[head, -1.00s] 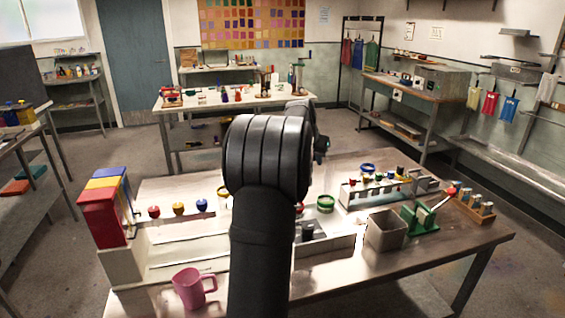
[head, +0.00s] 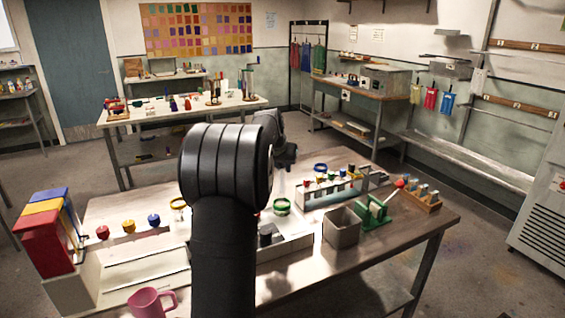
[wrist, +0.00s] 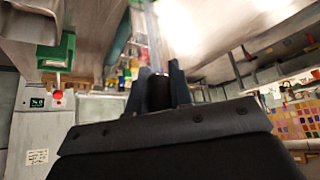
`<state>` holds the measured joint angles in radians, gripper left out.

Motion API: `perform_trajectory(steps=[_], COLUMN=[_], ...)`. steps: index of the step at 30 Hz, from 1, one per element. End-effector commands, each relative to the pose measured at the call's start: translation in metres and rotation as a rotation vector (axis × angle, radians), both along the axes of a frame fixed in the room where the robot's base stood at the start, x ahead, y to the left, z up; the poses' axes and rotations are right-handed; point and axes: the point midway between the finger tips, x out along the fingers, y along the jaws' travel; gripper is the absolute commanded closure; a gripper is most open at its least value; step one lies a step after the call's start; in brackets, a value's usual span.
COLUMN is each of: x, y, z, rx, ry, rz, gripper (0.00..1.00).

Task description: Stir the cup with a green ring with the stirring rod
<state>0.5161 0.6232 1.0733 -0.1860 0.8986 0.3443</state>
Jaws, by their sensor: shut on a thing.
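The cup with a green ring (head: 281,207) stands on the near table, just right of my arm's elbow. My gripper (head: 286,156) shows dark beyond the elbow, on the far side of that cup and apart from it. In the wrist view its two fingers (wrist: 160,90) are shut on a dark cylinder, which looks like the handle of the stirring rod (wrist: 159,94). A pale, faint shaft seems to run on from it. The rod cannot be made out in the head view.
A rack of coloured-topped vials (head: 330,190), a grey square bin (head: 342,228) and a green stand with a red knob (head: 374,212) are right. A pink mug (head: 151,303) is near left.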

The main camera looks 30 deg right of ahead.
Motion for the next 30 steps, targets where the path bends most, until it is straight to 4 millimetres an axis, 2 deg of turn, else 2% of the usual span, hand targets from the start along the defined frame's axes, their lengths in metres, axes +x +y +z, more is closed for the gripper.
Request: perform_trajectory(steps=[30], x=[0.000], y=[0.000], z=[-0.072], rx=[0.001], ry=[0.001], rz=[0.000], gripper=[1.00])
